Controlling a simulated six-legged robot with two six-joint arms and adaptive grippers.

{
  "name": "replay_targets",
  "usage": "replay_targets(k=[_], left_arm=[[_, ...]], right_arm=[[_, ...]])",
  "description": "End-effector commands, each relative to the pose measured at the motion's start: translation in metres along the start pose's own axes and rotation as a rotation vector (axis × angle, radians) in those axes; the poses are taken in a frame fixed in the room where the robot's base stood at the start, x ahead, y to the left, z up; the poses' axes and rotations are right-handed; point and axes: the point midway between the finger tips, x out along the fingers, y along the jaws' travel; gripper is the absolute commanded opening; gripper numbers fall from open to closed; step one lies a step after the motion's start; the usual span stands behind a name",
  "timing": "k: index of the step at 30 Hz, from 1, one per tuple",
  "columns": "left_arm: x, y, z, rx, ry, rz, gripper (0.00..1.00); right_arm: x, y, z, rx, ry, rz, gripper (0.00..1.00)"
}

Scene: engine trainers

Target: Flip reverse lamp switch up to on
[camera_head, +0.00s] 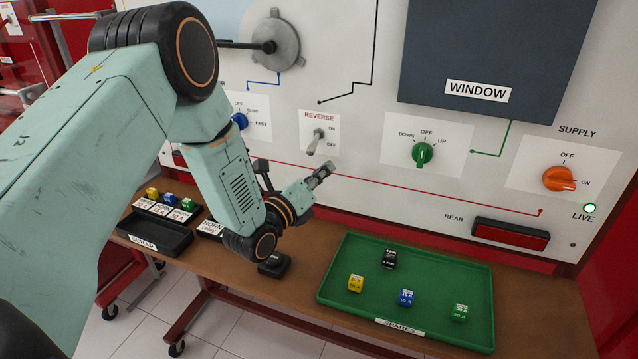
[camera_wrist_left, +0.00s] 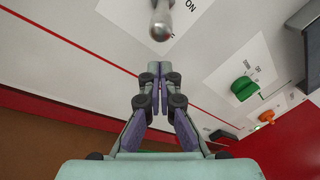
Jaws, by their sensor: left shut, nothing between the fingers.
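The reverse lamp switch (camera_head: 316,142) is a metal toggle on a white plate marked REVERSE, with ON above and OFF below. Its lever points down, toward OFF. My left gripper (camera_head: 322,172) is shut and empty, below the switch and a little to its right. In the left wrist view the rounded lever end (camera_wrist_left: 161,24) shows at the top, beyond the closed fingertips (camera_wrist_left: 156,70), with a gap between them. The word ON is beside it. My right gripper is in neither view.
A green knob (camera_head: 422,153) and an orange supply knob (camera_head: 559,179) are to the right on the panel. The LIVE lamp (camera_head: 589,208) glows green. The rear lamp (camera_head: 511,233) is dark red. Below stands a green tray (camera_head: 335,290) with several small coloured blocks.

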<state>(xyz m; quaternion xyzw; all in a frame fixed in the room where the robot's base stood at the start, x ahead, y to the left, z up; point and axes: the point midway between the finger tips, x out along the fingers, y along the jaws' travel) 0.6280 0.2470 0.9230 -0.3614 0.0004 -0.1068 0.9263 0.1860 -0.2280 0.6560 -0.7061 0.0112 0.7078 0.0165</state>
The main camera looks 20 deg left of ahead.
Motion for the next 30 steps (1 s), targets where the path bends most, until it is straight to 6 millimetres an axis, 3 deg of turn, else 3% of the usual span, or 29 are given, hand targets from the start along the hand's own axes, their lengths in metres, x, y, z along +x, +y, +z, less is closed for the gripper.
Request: replay_targets(k=[3,9,23,30], left_arm=[[-0.005,-0.001,0.015,-0.001,-0.003,0.0,0.0],[-0.009,-0.001,0.026,0.0,-0.001,0.0,0.0],[-0.01,-0.002,0.028,0.001,0.002,-0.001,0.0],[-0.011,-0.005,0.031,-0.008,0.025,0.021,0.0]], right_arm=[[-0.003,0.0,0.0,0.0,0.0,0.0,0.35],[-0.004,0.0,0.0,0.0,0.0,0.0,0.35],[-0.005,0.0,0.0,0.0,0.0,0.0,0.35],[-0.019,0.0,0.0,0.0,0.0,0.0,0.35]])
